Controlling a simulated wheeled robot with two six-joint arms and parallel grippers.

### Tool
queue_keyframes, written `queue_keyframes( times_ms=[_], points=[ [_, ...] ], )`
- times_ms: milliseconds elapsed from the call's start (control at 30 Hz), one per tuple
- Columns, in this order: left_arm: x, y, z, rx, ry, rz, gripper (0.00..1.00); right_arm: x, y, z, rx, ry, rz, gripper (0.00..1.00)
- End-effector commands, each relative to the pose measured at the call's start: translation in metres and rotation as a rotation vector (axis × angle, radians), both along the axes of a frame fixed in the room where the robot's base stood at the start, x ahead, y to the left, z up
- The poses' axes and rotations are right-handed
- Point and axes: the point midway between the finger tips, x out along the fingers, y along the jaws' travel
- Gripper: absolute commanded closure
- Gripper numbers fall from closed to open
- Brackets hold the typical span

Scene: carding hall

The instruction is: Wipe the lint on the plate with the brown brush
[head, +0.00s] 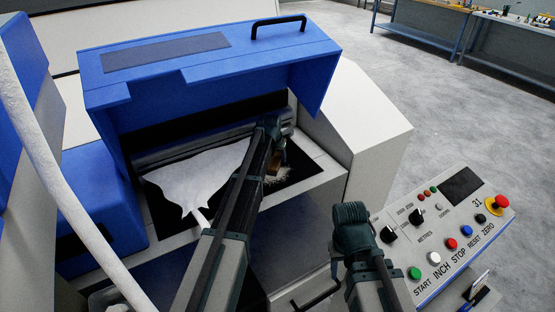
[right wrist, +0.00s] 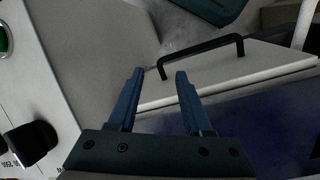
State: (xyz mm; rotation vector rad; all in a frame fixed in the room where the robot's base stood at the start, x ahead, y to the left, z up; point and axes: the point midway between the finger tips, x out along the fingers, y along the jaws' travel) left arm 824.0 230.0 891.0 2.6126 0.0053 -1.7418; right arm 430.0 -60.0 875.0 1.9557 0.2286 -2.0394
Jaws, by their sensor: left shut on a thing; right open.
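The brown brush (head: 279,158) is partly visible in the head view, under my left gripper (head: 274,146), which is shut on it. My left forearm and wrist hide much of it. Pale lint (head: 277,180) shows just below the brush, on the dark plate (head: 303,168) inside the machine's opening. Whether the bristles touch the plate is not clear. My right gripper (head: 352,222) is outside the machine, left of the control panel; the right wrist view shows its two fingers (right wrist: 161,88) open with nothing between them.
A raised blue hood (head: 210,65) overhangs the opening. A white fibre sheet (head: 190,178) lies left of my left arm. The button panel (head: 440,235) stands close to my right gripper. A black handle (right wrist: 205,45) on a pale cover is ahead of the right fingers.

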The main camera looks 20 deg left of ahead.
Motion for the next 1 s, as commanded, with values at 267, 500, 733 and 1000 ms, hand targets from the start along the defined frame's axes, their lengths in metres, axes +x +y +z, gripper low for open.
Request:
queue_keyframes(
  times_ms=[267, 500, 733, 1000],
  points=[
    [0.015, 0.015, -0.002, 0.001, -0.001, 0.001, 1.00, 0.000, 0.000, -0.002, 0.000, 0.000, 0.000, 0.50],
    [0.026, 0.025, -0.003, 0.001, -0.001, 0.001, 1.00, 0.000, 0.000, -0.003, 0.000, 0.000, 0.000, 0.50],
    [0.022, 0.028, -0.003, 0.001, -0.001, 0.002, 1.00, 0.000, 0.000, -0.003, 0.000, 0.000, 0.000, 0.50],
    [0.010, 0.040, -0.001, 0.003, 0.002, 0.003, 1.00, 0.000, 0.000, -0.001, 0.000, 0.000, 0.000, 0.50]
  ],
)
